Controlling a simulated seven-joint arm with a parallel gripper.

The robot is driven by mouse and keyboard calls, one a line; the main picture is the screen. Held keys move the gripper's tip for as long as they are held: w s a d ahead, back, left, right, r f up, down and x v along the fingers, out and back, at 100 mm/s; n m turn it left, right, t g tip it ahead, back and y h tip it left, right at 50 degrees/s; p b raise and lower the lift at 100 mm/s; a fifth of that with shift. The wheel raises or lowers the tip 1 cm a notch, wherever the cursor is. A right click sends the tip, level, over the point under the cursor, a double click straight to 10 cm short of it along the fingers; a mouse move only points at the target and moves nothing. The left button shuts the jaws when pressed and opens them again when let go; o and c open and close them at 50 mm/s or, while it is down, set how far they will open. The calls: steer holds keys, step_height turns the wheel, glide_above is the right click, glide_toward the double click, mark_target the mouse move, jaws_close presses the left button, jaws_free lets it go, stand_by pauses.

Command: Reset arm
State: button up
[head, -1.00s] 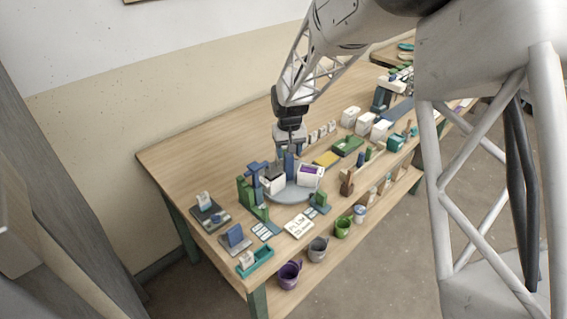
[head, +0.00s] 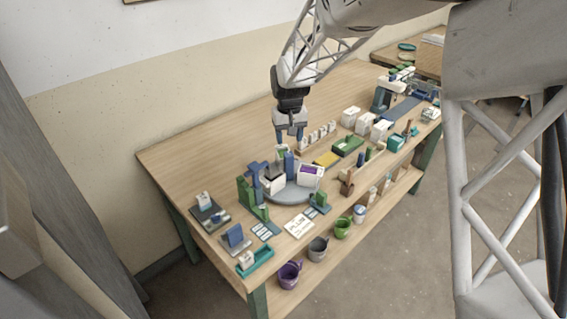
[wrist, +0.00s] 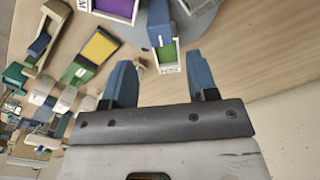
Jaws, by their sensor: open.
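My gripper (head: 290,136) hangs above the wooden table, just behind the round grey turntable (head: 287,196), in the head view. In the wrist view its two blue fingers (wrist: 160,82) are spread apart with nothing between them but bare tabletop. On the turntable are a white box with a purple face (head: 311,175), a white box with a black top (head: 272,180) and an upright blue block (head: 289,162). A blue and green piece (wrist: 163,45) shows just beyond the fingertips in the wrist view. The gripper appears clear of these things.
Green and blue stands (head: 250,190) are left of the turntable. A yellow pad (head: 326,159), a green tray (head: 347,147) and several white boxes (head: 362,124) lie to the right. The table's back left is bare.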

steer(key=shift+s+d+r, duration=0.3)
steer(key=shift+d+r, duration=0.05)
steer(key=shift+r, duration=0.1)
steer(key=s+d+r+m+t, duration=0.1)
steer(key=s+d+r, duration=0.4)
steer(key=s, duration=0.4)
steer(key=s+d+r+m, duration=0.1)
steer(key=s+d+r, duration=0.35)
steer(key=s, duration=0.55)
steer(key=s+d+r+t, duration=0.1)
steer(key=s+d+r, duration=0.4)
steer(key=s, duration=0.4)
steer(key=s+d+f+m, duration=0.1)
steer(key=s+d+f, duration=0.1)
steer(key=s, duration=1)
steer(key=shift+d+t, duration=0.3)
steer(key=shift+d, duration=0.5)
